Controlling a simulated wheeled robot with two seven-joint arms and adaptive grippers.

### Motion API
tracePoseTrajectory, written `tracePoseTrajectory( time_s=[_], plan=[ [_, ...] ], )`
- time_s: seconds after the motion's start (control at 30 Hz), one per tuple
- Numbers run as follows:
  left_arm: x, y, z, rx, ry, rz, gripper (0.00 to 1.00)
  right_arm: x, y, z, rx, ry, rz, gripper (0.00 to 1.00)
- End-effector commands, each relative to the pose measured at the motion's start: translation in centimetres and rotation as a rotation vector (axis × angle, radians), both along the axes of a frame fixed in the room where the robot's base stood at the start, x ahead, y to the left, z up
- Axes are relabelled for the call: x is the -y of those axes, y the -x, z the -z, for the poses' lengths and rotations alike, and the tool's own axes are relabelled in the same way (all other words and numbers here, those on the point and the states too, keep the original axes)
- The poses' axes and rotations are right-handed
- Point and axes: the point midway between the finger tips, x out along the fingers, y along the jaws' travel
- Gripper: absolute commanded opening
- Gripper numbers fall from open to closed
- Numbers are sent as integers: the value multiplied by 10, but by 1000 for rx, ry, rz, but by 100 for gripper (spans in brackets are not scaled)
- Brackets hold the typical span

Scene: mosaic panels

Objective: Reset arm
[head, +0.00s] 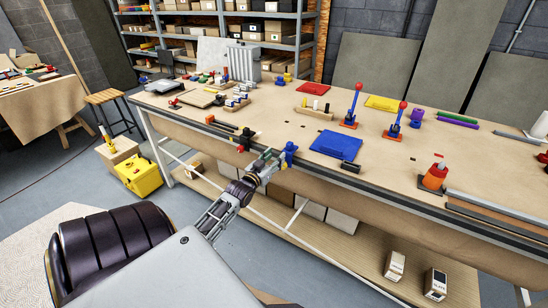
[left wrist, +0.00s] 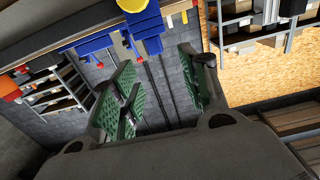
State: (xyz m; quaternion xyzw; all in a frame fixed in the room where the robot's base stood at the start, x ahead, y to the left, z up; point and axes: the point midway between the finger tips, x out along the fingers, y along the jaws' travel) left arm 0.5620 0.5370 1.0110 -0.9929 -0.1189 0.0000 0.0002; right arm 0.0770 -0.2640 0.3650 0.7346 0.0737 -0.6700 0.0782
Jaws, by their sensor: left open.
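My left arm reaches in from the lower left of the head view. My left gripper (head: 266,162) is at the front edge of the long workbench (head: 275,122), beside a blue clamp-like thing (head: 290,147). In the left wrist view the gripper (left wrist: 160,98) is open, with its green-padded fingers apart and nothing seen between them. A blue object (left wrist: 140,22) lies beyond the fingers at the top of that view. My right gripper is not in view.
The bench holds a blue panel (head: 336,145), a red panel (head: 312,88), a yellow panel (head: 383,103) and two red-knobbed levers (head: 354,103). An orange-based tool (head: 434,177) stands near the front edge. A yellow box (head: 139,174) and a wooden stool (head: 106,97) stand at left.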

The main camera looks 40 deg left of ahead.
Motion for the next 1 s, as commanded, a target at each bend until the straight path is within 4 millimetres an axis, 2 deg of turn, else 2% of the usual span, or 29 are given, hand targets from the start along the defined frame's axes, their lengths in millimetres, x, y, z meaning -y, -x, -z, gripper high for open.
tracePoseTrajectory(
  time_s=[0.63,0.77,0.87,1.0],
  plan=[
    [-1,0,5,-29,-37,-3,45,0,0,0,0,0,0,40],
    [-13,4,33,-91,-61,-24,45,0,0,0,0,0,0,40],
    [-23,9,66,-155,-70,-41,45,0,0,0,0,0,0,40],
    [-32,21,127,-270,-81,-55,45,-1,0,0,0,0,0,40]
  ],
)
